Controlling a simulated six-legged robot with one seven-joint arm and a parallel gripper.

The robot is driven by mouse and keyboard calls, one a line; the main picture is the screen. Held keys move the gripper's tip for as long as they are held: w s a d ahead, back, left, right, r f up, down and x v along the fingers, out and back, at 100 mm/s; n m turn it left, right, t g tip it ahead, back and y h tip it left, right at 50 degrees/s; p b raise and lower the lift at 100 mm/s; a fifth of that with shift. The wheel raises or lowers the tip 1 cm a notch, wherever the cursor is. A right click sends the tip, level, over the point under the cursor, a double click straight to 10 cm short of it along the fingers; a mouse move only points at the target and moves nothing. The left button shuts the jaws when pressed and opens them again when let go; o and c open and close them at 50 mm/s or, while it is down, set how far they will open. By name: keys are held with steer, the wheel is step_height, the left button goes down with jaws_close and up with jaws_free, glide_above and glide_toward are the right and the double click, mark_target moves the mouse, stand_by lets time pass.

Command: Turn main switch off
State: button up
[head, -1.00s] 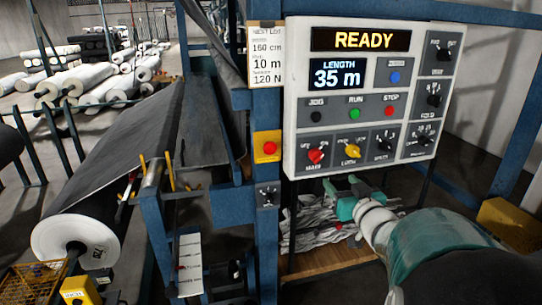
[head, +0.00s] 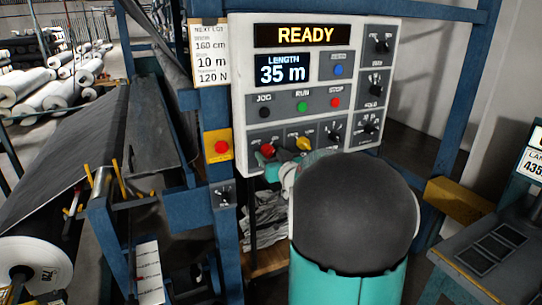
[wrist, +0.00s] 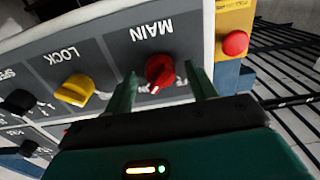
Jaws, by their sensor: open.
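The main switch is a red rotary knob (head: 267,150) at the lower left of the white control panel (head: 242,85). In the wrist view, where the panel appears upside down, the red knob (wrist: 160,71) sits under the label MAIN. My gripper (wrist: 161,74) is open, with one green finger on each side of the red knob and a gap on both sides. I cannot tell how deep the fingertips reach around it. In the head view my gripper (head: 280,166) is just below the knob, and my arm hides part of the panel's lower edge.
The yellow LOCK knob (wrist: 75,90) is close beside the red knob. A red emergency button on a yellow box (head: 220,147) is on the blue post to the left. Further dials fill the panel's right side. The display (head: 306,36) reads READY.

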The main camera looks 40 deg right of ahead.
steer(key=shift+w, duration=0.2)
steer(key=c, duration=1)
